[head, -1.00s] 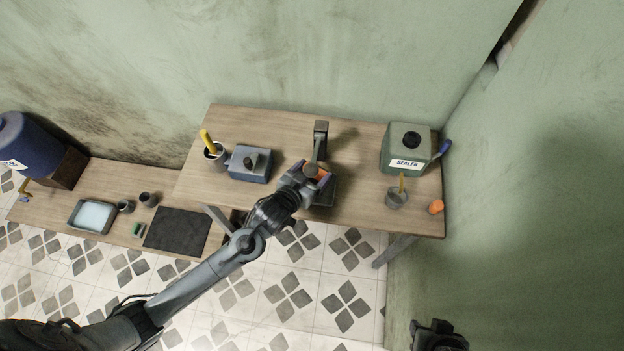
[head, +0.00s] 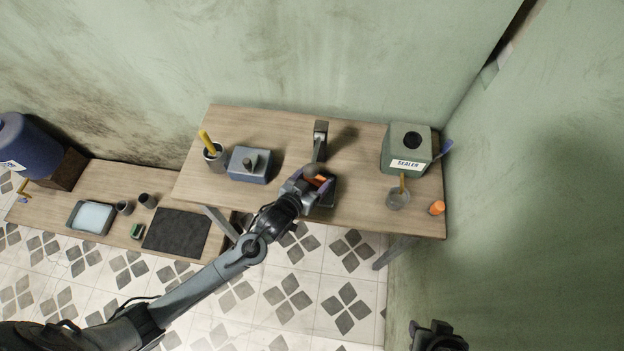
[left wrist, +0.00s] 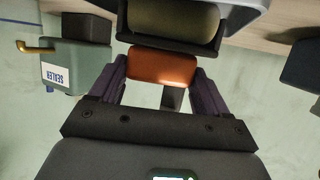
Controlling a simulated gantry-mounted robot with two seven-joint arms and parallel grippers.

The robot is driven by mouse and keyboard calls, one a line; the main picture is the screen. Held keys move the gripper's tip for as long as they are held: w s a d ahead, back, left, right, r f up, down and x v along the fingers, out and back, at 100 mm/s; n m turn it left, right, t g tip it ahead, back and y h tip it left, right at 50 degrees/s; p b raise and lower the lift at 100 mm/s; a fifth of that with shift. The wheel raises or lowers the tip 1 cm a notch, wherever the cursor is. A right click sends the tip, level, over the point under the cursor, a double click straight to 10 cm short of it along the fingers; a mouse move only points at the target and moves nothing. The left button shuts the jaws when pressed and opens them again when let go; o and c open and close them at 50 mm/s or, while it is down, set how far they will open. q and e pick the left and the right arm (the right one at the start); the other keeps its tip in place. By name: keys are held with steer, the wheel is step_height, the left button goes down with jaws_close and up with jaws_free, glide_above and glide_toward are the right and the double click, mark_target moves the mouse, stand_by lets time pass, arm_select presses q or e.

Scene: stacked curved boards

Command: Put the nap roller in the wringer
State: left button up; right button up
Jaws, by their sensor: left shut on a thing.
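My left gripper (head: 318,182) is over the front middle of the table, shut on an orange grip (left wrist: 163,67). Just beyond the grip in the left wrist view is an olive-tan roller (left wrist: 172,20) in a dark frame, which I take to be the nap roller. A grey body surrounds its far side. In the head view, a grey upright post (head: 320,140) and a dark base (head: 327,200) stand by the gripper; I take these as the wringer. My gripper hides much of it, so I cannot tell whether the roller is seated. My right gripper (head: 438,337) is at the bottom edge.
A blue-grey box with a knob (head: 250,165) and a cup with a yellow handle (head: 214,152) stand left. A sealer container (head: 407,150), a grey cup (head: 397,199) and an orange piece (head: 437,208) stand right. A lower bench (head: 110,180) holds a tray and a dark mat.

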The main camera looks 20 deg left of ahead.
arm_select(q)
steer(key=shift+s+f, duration=0.2)
steer(key=shift+f, duration=0.45)
steer(key=shift+c, duration=0.6)
steer(key=o, duration=1.3)
steer(key=shift+f, duration=0.1)
steer(key=shift+r, duration=0.4)
steer(key=s+a+r+g, duration=0.1)
steer(key=s+r+g, duration=0.1)
steer(key=s, duration=0.6)
steer(key=s+a+r+g+y+p, duration=0.1)
steer(key=s+g, duration=0.3)
steer(key=s, duration=0.5)
steer(key=s+a+r+g, duration=0.2)
steer(key=s+a+g, duration=0.1)
steer(key=s, duration=0.6)
steer(key=shift+a+r+g+y+p, duration=0.15)
steer(key=shift+r+g+y+p, duration=0.15)
steer(key=shift+g+p, duration=0.1)
steer(key=shift+w, duration=0.1)
